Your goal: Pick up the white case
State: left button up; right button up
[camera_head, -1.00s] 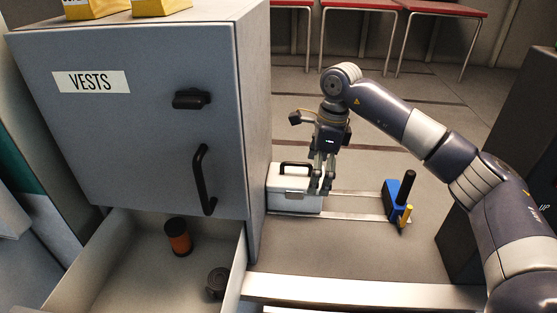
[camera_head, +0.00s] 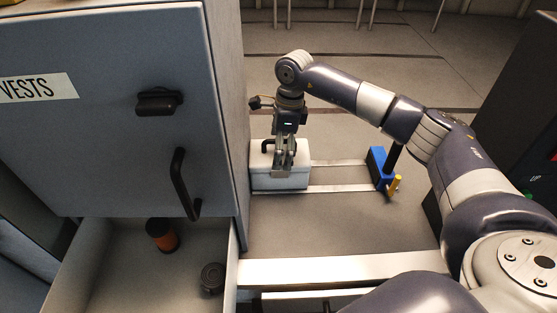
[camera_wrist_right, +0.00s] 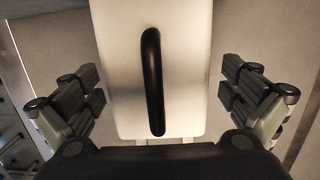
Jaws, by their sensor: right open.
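The white case (camera_head: 265,178) has a black handle on top and stands upright on the grey surface, right beside the cabinet's side. My right gripper (camera_head: 284,166) is over the case, pointing down, and hides part of its front and lid. In the right wrist view the case (camera_wrist_right: 185,60) lies between the two spread fingers of my right gripper (camera_wrist_right: 160,105). Its black handle (camera_wrist_right: 152,80) runs lengthwise between them. The fingers are open, with a gap to the case on both sides. My left gripper is not in view.
A grey cabinet (camera_head: 110,130) labelled VESTS stands close at left, with an open drawer (camera_head: 120,270) below holding an orange-black cylinder (camera_head: 161,235) and a dark round item (camera_head: 212,278). A blue block (camera_head: 379,168) with black and yellow parts is to the right. Floor between is clear.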

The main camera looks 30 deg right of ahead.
jog(key=f+p, duration=0.1)
jog(key=f, duration=0.2)
jog(key=shift+s+a+p, duration=0.15)
jog(key=shift+s+p, duration=0.05)
jog(key=shift+p, duration=0.15)
jog(key=shift+f, duration=0.25)
jog(key=shift+w+f, duration=0.15)
jog(key=shift+c, duration=0.6)
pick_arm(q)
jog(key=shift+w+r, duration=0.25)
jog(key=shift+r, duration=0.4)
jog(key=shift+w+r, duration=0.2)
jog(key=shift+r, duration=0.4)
pick_arm(e)
jog(key=c, duration=1.2)
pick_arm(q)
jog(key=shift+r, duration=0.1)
pick_arm(e)
jog(key=shift+o, duration=0.2)
jog(key=shift+r, duration=0.25)
